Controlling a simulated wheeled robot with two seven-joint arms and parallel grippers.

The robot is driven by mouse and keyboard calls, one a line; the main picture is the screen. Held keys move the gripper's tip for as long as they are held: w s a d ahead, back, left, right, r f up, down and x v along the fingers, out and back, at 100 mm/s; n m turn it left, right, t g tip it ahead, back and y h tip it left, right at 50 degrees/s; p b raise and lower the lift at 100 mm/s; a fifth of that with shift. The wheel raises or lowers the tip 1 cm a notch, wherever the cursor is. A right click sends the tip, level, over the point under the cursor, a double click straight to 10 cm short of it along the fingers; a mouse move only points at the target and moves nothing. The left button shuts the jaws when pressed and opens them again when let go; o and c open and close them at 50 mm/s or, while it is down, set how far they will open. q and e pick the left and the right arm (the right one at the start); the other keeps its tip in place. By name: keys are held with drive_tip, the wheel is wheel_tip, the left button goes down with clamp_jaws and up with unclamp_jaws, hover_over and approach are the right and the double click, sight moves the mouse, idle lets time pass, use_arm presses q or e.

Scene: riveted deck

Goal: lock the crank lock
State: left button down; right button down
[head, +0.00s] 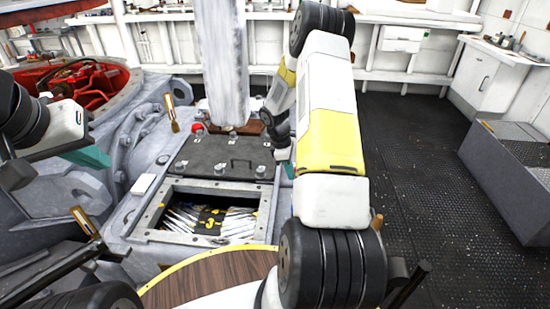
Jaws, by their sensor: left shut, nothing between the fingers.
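I cannot tell for certain which part is the crank lock. A crank-like lever with a tan grip (172,112) stands upright behind the dark hatch lid (225,150), and a second tan-gripped lever (85,222) leans at the lower left. My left gripper (98,157) is at the left, shut and empty, apart from both levers. My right gripper (287,168) is beside the lid's right edge, mostly hidden behind my white and yellow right arm; its fingers cannot be made out.
In front of the lid is an open square hatch (150,222) with silvery contents and a yellow-marked black piece. A thick grey post (222,60) rises behind it. Red machinery (80,85) stands at the left. Dark floor (420,150) lies clear at the right, before a grey box (510,180).

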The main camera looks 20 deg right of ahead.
drive_tip(key=a, duration=0.1)
drive_tip(key=w+a, duration=0.1)
drive_tip(key=a, duration=0.1)
drive_tip(key=shift+a, duration=0.15)
drive_tip(key=s+v, duration=0.1)
drive_tip(key=v, duration=0.9)
drive_tip(key=shift+w+a, duration=0.25)
drive_tip(key=shift+w, duration=0.1)
drive_tip(key=shift+s, duration=0.1)
